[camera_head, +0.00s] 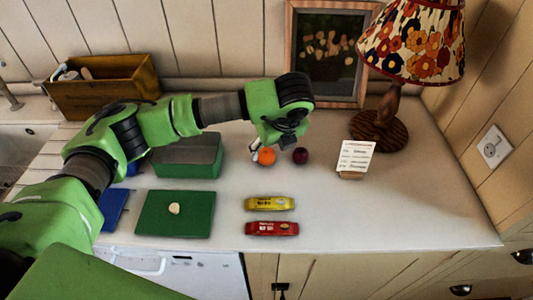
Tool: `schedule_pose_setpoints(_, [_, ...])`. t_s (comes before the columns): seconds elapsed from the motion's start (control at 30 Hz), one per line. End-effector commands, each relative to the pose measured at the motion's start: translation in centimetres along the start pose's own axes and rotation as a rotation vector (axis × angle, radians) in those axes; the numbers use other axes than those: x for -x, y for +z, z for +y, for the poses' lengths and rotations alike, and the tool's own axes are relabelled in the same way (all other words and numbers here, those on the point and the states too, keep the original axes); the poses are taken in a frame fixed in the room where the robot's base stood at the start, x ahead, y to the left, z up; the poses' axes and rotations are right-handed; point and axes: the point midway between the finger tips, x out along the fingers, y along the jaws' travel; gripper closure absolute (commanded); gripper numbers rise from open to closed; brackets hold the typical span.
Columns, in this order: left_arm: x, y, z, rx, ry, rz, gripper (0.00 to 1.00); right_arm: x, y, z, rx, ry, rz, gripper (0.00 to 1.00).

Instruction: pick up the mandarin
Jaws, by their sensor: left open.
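The mandarin (267,157) is a small orange ball on the white worktop, near the middle of the head view. My left gripper (262,148) hangs from the green arm that reaches in from the left. It is open, and its visible finger is at the upper left of the mandarin. I cannot tell whether it touches the fruit. The wrist hides part of the gripper. My right gripper is not in view.
A dark red plum-like fruit (301,156) sits close to the right of the mandarin. A green tub (203,167), a green board (150,222), a card (355,157) and a lamp (380,132) stand around.

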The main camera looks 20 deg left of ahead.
Motion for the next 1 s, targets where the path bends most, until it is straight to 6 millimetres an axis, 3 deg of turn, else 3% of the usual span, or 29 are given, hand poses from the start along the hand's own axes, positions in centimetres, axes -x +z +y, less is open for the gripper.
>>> schedule_pose_setpoints(0.2, [-2.3,0.7,0.3,0.002,0.006,0.002,0.44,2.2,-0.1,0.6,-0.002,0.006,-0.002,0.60])
schedule_pose_setpoints(0.37, [-4.5,0.7,0.2,0.000,0.004,0.001,0.44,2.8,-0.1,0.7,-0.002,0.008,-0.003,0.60])
schedule_pose_setpoints(0.63, [-5.1,0.6,0.2,0.000,0.001,0.000,0.44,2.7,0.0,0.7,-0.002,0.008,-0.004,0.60])
schedule_pose_setpoints(0.67, [-5.1,0.6,0.2,0.000,0.001,0.000,0.47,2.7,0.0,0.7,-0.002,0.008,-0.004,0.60])
schedule_pose_setpoints(0.8, [-5.1,0.6,0.2,0.000,0.001,0.000,0.83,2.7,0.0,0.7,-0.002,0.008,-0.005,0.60])
schedule_pose_setpoints(1.0, [-5.0,0.6,0.2,0.000,0.001,0.000,0.86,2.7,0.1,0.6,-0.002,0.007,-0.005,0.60])
